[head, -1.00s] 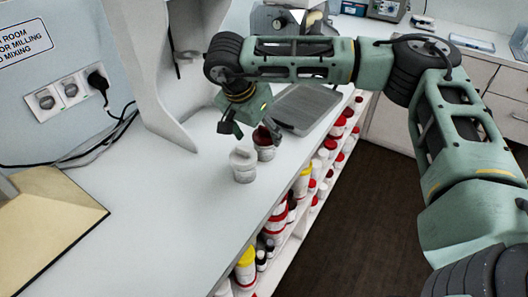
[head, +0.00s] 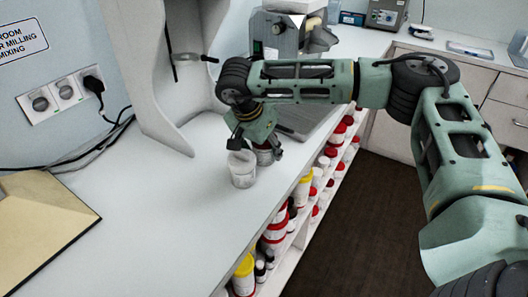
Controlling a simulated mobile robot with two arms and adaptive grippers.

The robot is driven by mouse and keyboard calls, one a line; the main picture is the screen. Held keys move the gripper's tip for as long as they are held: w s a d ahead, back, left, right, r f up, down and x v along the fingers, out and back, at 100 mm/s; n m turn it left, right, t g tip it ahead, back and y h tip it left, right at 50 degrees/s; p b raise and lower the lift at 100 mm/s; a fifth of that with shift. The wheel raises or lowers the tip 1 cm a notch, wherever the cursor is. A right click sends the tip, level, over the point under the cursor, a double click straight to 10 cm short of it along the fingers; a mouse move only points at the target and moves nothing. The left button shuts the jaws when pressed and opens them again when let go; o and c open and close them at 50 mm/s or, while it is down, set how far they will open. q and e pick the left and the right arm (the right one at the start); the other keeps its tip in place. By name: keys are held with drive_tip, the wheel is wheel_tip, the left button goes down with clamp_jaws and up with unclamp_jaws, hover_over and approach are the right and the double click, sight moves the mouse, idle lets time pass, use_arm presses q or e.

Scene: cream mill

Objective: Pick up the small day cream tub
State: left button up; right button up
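Two small tubs stand close together on the white counter. The nearer one is a white tub (head: 242,172) with a pale top. The other, a tub (head: 264,156) with a dark red lid in the earlier frame, stands just behind it to the right, its top now mostly hidden by my gripper. I cannot read which is the day cream. My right gripper (head: 257,146) points down over the red-lidded tub, its fingers apart, one behind the white tub's top and one right of the red-lidded tub. Contact cannot be made out. My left gripper is not in view.
A grey mill machine (head: 278,35) stands at the back, with a flat grey tray (head: 308,122) in front. A white upright housing (head: 150,75) rises at the left. A shelf (head: 293,235) with several tubs runs below the counter edge.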

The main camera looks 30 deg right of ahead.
drive_tip(key=c, duration=0.7)
drive_tip(key=shift+r, duration=0.1)
